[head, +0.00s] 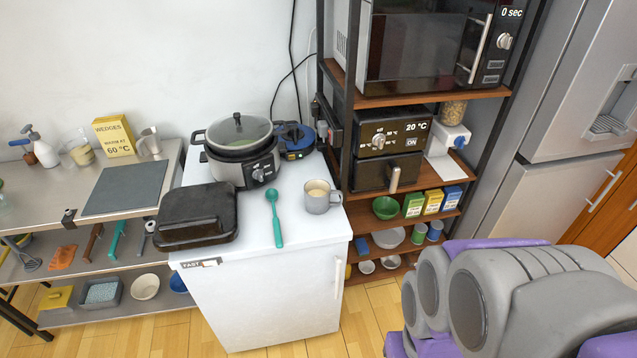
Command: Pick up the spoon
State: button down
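A green spoon (275,222) lies on the white top of a low cabinet (262,262), in the middle of the head view. Its bowl points to the back and its handle to the front edge. It lies between a black lidded pan on its left and a grey mug on its right, apart from both. My gripper is not in view; only grey and purple parts of my own body show at the lower right.
The black pan (197,215), slow cooker (240,150) and mug (321,197) crowd the cabinet top. A shelf rack with a microwave (420,45) and an air fryer (390,150) stands right. A table (90,215) with a grey mat (125,187) stands left. The wooden floor in front is clear.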

aim_at(272, 194)
jog(key=i+l+u, duration=0.1)
jog(key=u, duration=0.4)
jog(key=i+l+u, duration=0.25)
jog(key=u, duration=0.25)
